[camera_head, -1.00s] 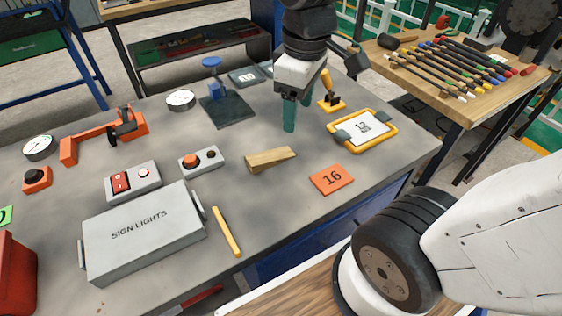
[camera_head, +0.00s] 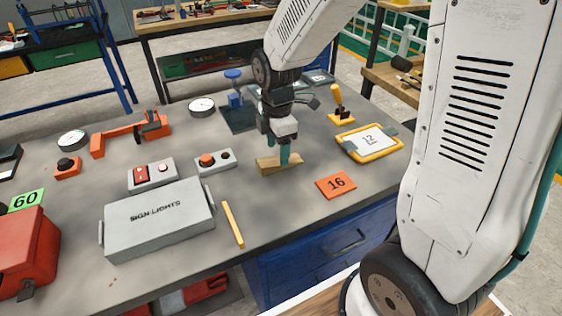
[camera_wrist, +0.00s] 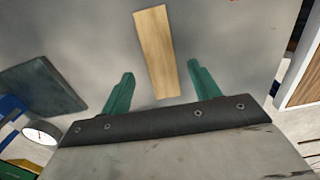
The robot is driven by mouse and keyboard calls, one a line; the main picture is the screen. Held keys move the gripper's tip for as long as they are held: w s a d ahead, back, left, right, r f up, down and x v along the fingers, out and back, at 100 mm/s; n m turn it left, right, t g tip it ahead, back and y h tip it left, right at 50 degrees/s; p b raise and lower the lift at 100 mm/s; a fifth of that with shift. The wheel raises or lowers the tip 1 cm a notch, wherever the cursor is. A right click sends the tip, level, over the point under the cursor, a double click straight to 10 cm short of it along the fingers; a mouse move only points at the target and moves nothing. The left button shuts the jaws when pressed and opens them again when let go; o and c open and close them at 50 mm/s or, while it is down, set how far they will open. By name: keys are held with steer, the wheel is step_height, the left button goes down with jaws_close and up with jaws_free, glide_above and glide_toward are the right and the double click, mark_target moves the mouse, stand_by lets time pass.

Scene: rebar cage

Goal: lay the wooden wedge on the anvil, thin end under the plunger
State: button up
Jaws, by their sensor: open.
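The wooden wedge (camera_head: 266,166) lies on the grey bench, partly hidden behind my finger. It also shows in the wrist view (camera_wrist: 155,45), lengthwise with its near end toward the gap between my fingers. My gripper (camera_head: 284,155) is over the wedge, pointing down. In the wrist view the green fingers of my gripper (camera_wrist: 161,72) are apart, one on each side of the wedge's line, with nothing held. A blue post with a round top (camera_head: 234,85) stands on a dark square plate (camera_head: 240,118) behind the wedge. I cannot tell for certain which parts are the anvil and plunger.
A grey control box (camera_head: 214,162) is left of the wedge. An orange card 16 (camera_head: 336,185) and yellow-framed tablet (camera_head: 370,142) are to the right.

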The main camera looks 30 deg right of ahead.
mark_target(277, 161)
steer(key=shift+a+f, duration=0.1)
steer(key=shift+f, duration=1.4)
steer(key=shift+s, duration=0.1)
steer(key=c, duration=1.1)
steer(key=shift+r, duration=0.1)
